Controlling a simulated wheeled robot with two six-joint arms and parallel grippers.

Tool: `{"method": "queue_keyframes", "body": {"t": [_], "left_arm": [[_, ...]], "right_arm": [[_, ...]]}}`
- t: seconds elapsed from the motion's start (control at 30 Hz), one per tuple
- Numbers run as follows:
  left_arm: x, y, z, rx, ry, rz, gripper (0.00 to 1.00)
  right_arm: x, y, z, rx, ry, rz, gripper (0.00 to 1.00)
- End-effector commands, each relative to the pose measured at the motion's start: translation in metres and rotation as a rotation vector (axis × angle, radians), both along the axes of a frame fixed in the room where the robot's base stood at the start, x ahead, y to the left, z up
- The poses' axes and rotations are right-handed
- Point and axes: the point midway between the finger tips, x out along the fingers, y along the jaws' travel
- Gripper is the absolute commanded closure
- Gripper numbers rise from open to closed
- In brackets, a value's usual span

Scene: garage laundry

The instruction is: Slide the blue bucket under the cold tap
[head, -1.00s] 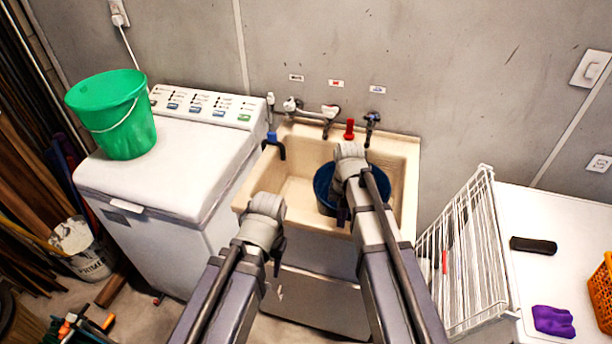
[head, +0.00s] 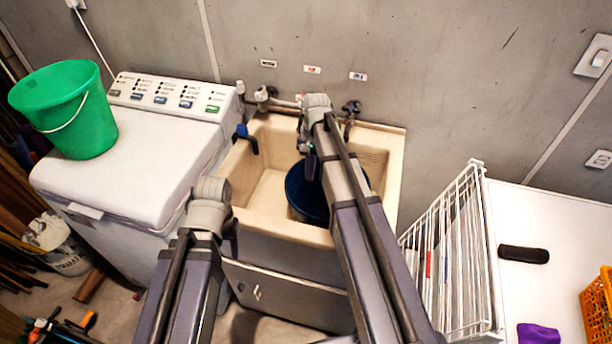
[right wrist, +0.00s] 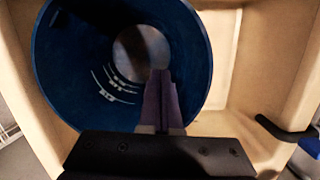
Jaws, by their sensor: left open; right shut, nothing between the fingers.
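The blue bucket (head: 296,190) stands in the cream sink (head: 393,180), partly hidden by my right arm. The right wrist view looks into its open top (right wrist: 75,65), with white marks inside. My right gripper (head: 311,168) is over the bucket's mouth, shut and empty; its fingers (right wrist: 160,100) appear across the opening, and I cannot tell whether they touch the bucket. A dark tap (head: 352,107) is on the wall below a blue-marked label (head: 358,76). A blue-handled tap (head: 242,130) is at the sink's left. My left gripper (head: 232,240) is in front of the sink, open, its fingers mostly hidden.
A white washing machine (head: 130,165) with a green bucket (head: 70,110) stands left of the sink. A white wire rack (head: 450,250) and a white top (head: 560,225) with an orange basket (head: 597,305) are at the right. The sink's left part is free.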

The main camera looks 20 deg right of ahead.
Motion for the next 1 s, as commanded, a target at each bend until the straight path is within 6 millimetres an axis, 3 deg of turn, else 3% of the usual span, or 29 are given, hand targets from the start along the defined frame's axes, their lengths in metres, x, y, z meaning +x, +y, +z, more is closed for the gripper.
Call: {"method": "queue_keyframes", "body": {"t": [0.03,0.2,0.5,0.6,1.0], "left_arm": [[0.0,0.0,0.0,0.0,0.0,0.0,0.5],[0.0,0.0,0.0,0.0,0.0,0.0,0.5],[0.0,0.0,0.0,0.0,0.0,0.0,0.5],[0.0,0.0,-0.012,0.0,0.0,0.0,0.5],[0.0,0.0,-0.017,0.0,0.0,0.0,0.5]], "right_arm": [[-0.013,0.008,0.0,0.0,0.0,0.003,1.0],[-0.04,0.032,0.0,0.0,0.0,0.003,1.0],[-0.078,0.065,0.0,0.0,0.0,0.003,1.0],[-0.073,0.063,-0.012,0.0,0.0,0.0,1.0],[-0.072,0.061,-0.017,-0.004,-0.003,-0.001,1.0]]}}
